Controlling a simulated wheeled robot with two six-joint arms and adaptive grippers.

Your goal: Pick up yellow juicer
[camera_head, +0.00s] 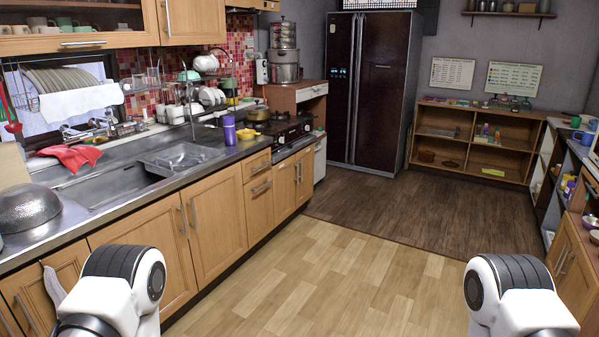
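I cannot pick out a yellow juicer with certainty. A small yellow item (246,134) lies on the counter beside a purple bottle (229,130), too small to identify. A yellowish pot (259,114) sits on the stove behind it. Another small yellow item (569,188) is on the right-hand shelf, also unclear. White and black links of my two arms show at the bottom left and bottom right. Both of my grippers are outside the picture.
A counter with a steel sink (180,158) runs along the left, with a dish rack above. A dark fridge (368,90) and a low wooden shelf (470,140) stand at the back. Shelving lines the right. The wooden floor (330,270) between is clear.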

